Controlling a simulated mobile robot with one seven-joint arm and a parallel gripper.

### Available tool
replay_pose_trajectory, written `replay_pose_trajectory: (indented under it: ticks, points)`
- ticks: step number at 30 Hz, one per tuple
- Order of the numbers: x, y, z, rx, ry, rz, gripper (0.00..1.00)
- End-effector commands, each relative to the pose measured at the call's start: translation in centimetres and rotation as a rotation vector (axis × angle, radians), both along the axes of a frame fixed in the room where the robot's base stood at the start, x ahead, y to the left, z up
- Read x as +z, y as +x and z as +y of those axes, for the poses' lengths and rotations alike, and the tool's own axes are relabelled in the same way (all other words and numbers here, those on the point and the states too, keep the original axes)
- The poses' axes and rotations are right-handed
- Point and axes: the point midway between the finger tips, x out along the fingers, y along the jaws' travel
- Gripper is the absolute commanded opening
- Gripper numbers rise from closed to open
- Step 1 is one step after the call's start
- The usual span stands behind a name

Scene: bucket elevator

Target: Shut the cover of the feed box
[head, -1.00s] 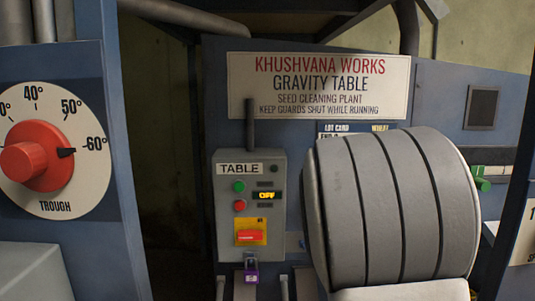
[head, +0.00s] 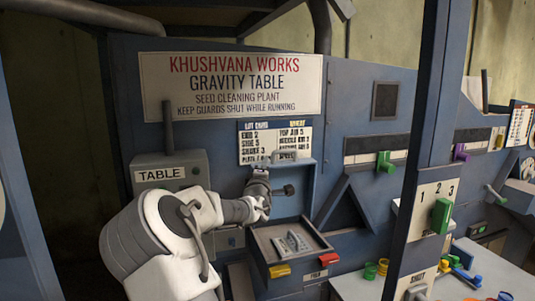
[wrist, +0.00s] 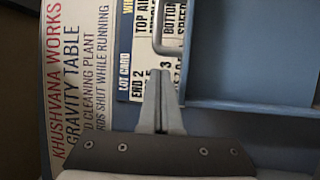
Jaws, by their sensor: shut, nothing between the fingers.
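The feed box (head: 262,247) is a blue open-topped box low on the gravity table's front, with a grey piece inside it. Its cover (head: 302,205) appears to be the blue panel standing upright behind the box, so it is open. A light handle (head: 275,157) is at the cover's top edge; it also shows in the wrist view (wrist: 158,38). My gripper (head: 262,171) is at the cover's upper left, just below the handle. In the wrist view my gripper (wrist: 160,75) has its fingers together and empty, near the handle; contact cannot be told.
The lot card (head: 260,144) is behind the cover's top. The grey TABLE control box (head: 150,180) is left, partly hidden by my arm. A blue post (head: 425,150) with a green switch (head: 441,215) stands right. Yellow (head: 280,271) and red (head: 328,259) tabs sit at the feed box's front.

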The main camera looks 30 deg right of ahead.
Motion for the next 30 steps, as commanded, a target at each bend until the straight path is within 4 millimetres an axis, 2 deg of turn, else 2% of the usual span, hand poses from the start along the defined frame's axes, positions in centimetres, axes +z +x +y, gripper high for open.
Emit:
replay_pose_trajectory:
  ticks: [6,12,30]
  points:
    - [0.9,2.7,-2.2,-0.001,0.0,0.0,0.0]
    - [1.1,4.1,-3.3,-0.001,0.002,0.0,0.0]
    - [0.9,4.6,-3.6,0.0,0.003,-0.003,0.0]
